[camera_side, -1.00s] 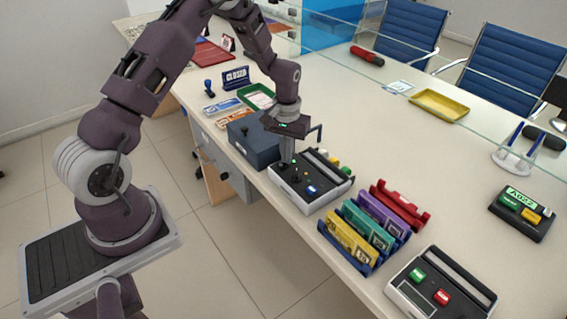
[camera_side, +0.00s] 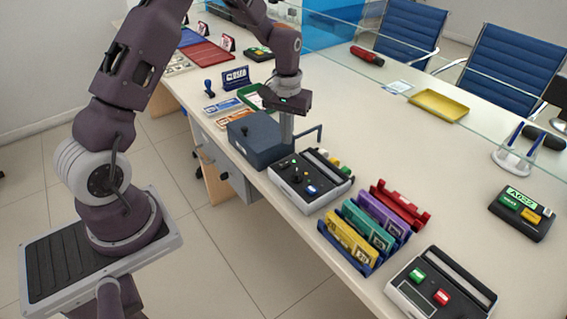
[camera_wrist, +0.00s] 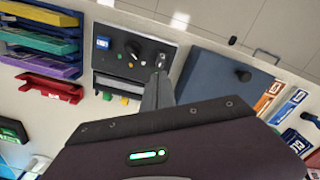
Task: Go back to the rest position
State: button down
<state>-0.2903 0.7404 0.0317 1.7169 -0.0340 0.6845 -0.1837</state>
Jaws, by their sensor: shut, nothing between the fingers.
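My gripper (camera_side: 287,138) is in the middle of the side view, above the counter, between the blue-grey box and the grey control panel (camera_side: 311,183). Its fingers are shut, point down and hold nothing. In the wrist view the shut fingers (camera_wrist: 160,82) end near the edge of the control panel (camera_wrist: 135,47). The panel carries a small black lever, several coloured buttons and a lit blue button. The fingertips appear clear of the panel in the side view.
The blue-grey box (camera_side: 258,140) with a knob stands close beside my gripper. A rack of coloured trays (camera_side: 358,235) and a second button device (camera_side: 440,287) stand at the front right. A glass screen runs along the counter. The counter's middle right is clear.

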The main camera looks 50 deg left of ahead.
jog(key=s+d+r+m+t, duration=0.1)
jog(key=s+d+r, duration=0.1)
jog(key=r, duration=0.4)
jog(key=s+d+r, duration=0.2)
jog(key=r, duration=0.3)
jog(key=s+d+r+m+t, duration=0.3)
jog(key=s+d+r, duration=0.4)
jog(key=s+r, duration=0.5)
jog(key=s+d+f+m+t, duration=0.1)
jog(key=s+d+m, duration=0.1)
jog(key=s, duration=0.9)
jog(key=shift+f+t, duration=0.2)
jog(key=shift+t, duration=0.1)
